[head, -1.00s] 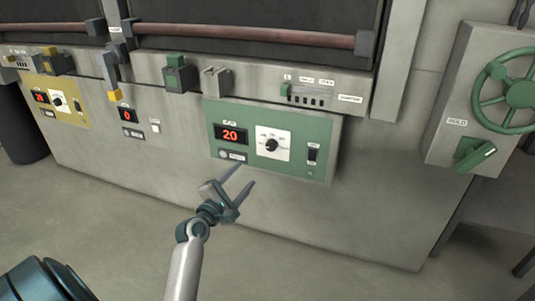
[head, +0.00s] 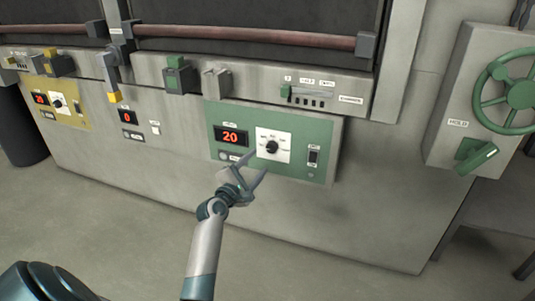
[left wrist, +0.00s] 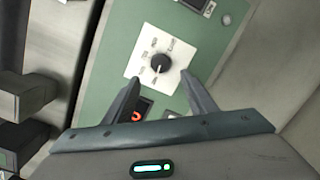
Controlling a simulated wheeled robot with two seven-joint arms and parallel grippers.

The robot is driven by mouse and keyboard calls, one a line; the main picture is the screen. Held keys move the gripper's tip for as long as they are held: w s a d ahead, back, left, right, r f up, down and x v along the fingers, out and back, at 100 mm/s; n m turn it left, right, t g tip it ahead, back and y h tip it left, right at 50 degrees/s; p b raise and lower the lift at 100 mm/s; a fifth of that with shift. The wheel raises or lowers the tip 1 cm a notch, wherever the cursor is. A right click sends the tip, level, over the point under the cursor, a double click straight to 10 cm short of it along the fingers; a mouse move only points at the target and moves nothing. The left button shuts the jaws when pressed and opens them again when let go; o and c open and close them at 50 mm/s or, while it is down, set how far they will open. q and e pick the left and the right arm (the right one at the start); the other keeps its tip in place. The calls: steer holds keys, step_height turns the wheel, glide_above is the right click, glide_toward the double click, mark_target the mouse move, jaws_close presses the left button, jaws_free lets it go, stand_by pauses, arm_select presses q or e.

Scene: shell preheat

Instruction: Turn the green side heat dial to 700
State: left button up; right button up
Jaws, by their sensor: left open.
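The green side heat dial (head: 271,147) is a black knob on a white square plate on the green panel (head: 320,134). It also shows in the left wrist view (left wrist: 160,63), ahead of the fingertips. The red display (head: 231,136) left of the dial reads 20. My left gripper (head: 254,168) is open and empty, just below and left of the dial, apart from it. In the left wrist view its two fingers (left wrist: 160,84) spread to either side below the knob. My right gripper is not in view.
A dark switch (head: 313,157) sits right of the dial. A yellow panel (head: 60,103) with its own dial and a display (head: 127,117) reading 0 are to the left. A green handwheel (head: 511,92) and a green lever (head: 477,154) are at the right. Floor in front is clear.

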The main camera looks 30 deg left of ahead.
mark_target(270, 149)
arm_select(q)
steer(key=w, duration=0.2)
steer(key=w+b, duration=0.1)
steer(key=w, duration=0.2)
steer(key=w+a, duration=0.1)
steer(key=w, duration=0.2)
steer(key=shift+w, duration=0.35)
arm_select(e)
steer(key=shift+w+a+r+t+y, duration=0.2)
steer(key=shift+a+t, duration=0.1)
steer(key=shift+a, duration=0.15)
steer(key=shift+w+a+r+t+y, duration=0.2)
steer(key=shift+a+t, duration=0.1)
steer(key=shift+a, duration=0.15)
arm_select(q)
steer(key=c, duration=1.1)
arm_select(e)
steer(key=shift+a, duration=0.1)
